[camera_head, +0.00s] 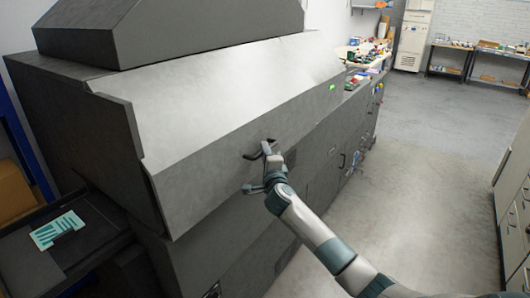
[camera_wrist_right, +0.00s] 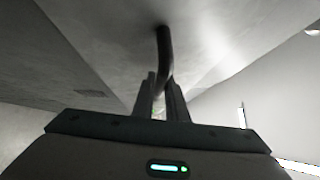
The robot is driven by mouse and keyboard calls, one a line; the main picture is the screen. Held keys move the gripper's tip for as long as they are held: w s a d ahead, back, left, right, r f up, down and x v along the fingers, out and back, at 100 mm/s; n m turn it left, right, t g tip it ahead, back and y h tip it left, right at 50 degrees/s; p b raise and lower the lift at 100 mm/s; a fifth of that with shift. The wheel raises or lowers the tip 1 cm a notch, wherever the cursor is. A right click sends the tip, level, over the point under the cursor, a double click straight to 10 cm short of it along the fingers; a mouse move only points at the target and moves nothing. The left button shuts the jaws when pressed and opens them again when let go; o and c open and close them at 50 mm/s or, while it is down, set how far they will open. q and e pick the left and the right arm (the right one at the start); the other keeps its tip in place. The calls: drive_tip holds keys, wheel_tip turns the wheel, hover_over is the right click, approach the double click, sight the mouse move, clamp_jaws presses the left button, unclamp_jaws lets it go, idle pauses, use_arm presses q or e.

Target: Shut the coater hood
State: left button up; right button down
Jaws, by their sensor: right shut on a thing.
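The coater hood (camera_head: 225,100) is the large grey slanted cover on the long machine, and it fills the middle of the head view. Its lower front edge looks close to the machine body; I cannot tell whether a gap is left. A dark bar handle (camera_head: 252,155) sits on the hood's front face. My right gripper (camera_head: 268,156) is at this handle. In the right wrist view the dark handle (camera_wrist_right: 164,50) runs down between the two fingers (camera_wrist_right: 160,95), which are shut on it. My left gripper is not in view.
Cabinets (camera_head: 515,220) stand at the right edge. The grey floor (camera_head: 420,150) between is clear. Shelves with small items (camera_head: 475,60) are at the back.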

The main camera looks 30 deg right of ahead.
sight(257, 167)
drive_tip(key=shift+m+t, duration=0.3)
drive_tip(key=shift+m, duration=0.2)
drive_tip(key=w+f+b, duration=0.1)
drive_tip(key=b, duration=0.1)
drive_tip(key=w+a+f+b, duration=0.1)
drive_tip(key=f+b, duration=0.1)
drive_tip(key=b, duration=0.1)
drive_tip(key=shift+w+a, duration=0.15)
drive_tip(key=shift+w, duration=0.25)
drive_tip(key=shift+r, duration=0.1)
drive_tip(key=c, duration=1.8)
unclamp_jaws()
drive_tip(key=shift+w+a, duration=0.1)
drive_tip(key=shift+w, duration=0.1)
drive_tip(key=shift+o, duration=0.2)
drive_tip(key=shift+s, duration=0.1)
